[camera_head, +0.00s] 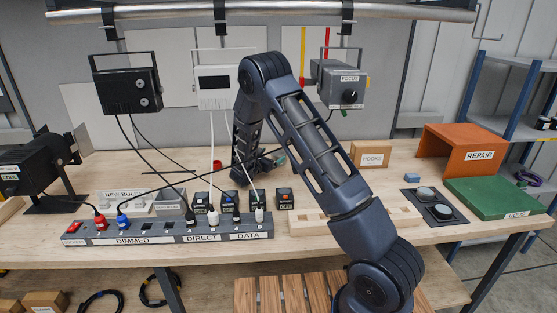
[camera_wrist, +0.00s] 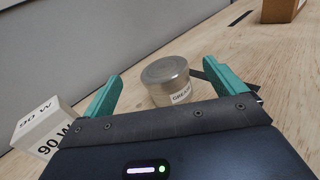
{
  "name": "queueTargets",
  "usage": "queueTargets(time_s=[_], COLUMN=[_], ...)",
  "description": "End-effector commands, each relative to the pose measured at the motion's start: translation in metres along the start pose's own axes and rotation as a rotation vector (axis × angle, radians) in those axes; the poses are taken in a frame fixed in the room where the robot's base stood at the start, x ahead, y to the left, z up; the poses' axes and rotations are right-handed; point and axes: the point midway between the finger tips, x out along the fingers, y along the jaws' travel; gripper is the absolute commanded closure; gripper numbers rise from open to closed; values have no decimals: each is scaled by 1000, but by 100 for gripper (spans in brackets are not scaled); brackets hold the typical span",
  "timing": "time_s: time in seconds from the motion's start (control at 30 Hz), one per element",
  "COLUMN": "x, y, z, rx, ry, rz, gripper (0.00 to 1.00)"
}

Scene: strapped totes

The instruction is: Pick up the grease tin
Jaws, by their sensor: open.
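The grease tin (camera_wrist: 165,82) is a short round silver metal can with a lid and a white label reading GREASE. It stands upright on the wooden bench in the wrist view. My gripper (camera_wrist: 163,72) has its two teal fingers apart, one on each side of the tin in the picture. The tin appears beyond the gripper's dark body, and I cannot tell if it is between the fingers in depth. In the head view my gripper (camera_head: 278,160) is low over the bench, mostly behind my arm. I cannot make out the tin there.
A white box marked 90 W (camera_wrist: 40,128) is beside the left finger. A dark flat piece lies by the right finger. A HOOKS box (camera_head: 370,154) stands to the right. The power strip (camera_head: 165,231) with cables is in front. Lamps (camera_head: 127,91) hang above.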

Motion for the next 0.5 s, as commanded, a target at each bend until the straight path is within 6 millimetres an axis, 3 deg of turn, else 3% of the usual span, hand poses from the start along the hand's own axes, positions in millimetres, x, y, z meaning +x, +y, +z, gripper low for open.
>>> queueTargets(time_s=[0.17,0.3,0.5], x=[1,19,27], y=[-4,-4,-3], z=[-30,-26,-26], rx=[-2,0,1], ry=[1,0,1], rz=[-1,-2,-1], gripper=[5,5,5])
